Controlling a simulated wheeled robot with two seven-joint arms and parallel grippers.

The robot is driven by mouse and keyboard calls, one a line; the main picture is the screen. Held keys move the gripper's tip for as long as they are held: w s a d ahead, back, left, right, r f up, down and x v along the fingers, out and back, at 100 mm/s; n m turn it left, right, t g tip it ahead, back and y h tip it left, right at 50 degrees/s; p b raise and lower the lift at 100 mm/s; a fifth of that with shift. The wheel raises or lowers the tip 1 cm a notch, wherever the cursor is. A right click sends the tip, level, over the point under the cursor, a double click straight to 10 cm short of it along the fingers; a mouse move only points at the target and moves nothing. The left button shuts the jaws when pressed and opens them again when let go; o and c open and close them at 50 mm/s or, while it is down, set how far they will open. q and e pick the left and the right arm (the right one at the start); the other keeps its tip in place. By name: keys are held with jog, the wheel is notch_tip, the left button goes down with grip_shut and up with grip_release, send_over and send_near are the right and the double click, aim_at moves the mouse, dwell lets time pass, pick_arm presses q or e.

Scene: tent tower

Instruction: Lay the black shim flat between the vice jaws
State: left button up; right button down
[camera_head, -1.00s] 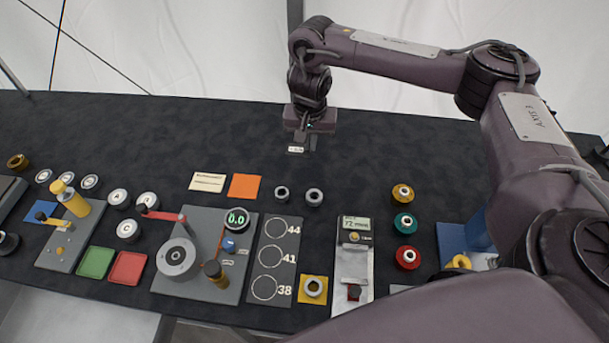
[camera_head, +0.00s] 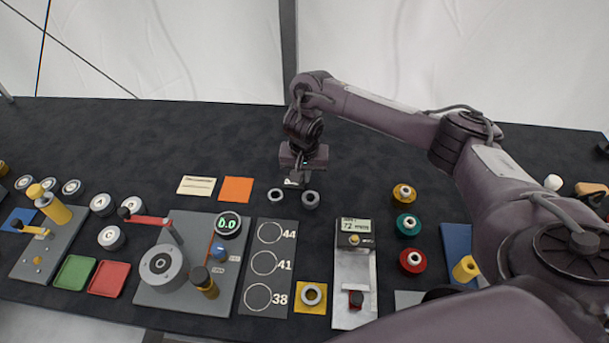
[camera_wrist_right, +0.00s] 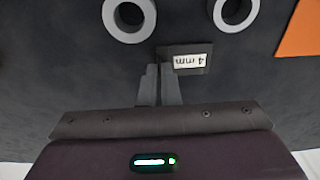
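The black shim (camera_wrist_right: 187,50) carries a white "4 mm" label and shows at the fingertips of my right gripper (camera_wrist_right: 160,85) in the right wrist view. The two fingers are close together on its near edge. In the head view my right gripper (camera_head: 298,178) is over the dark table just behind two grey rings, and the shim's label shows below it. A silver fixture (camera_head: 353,282) with a "72 mm" readout and a red knob looks like the vice; I cannot make out its jaws clearly. My left gripper is not in view.
Two grey rings (camera_head: 276,195) stand near the gripper. An orange square (camera_head: 236,190) lies to their left. A dark board (camera_head: 266,312) with circles marked 44, 41 and 38 lies left of the silver fixture. Yellow, green and red spools (camera_head: 405,225) stand to its right. The table's back is clear.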

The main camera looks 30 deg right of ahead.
jog(key=c, duration=1.7)
grip_release()
jog(key=shift+f, duration=0.1)
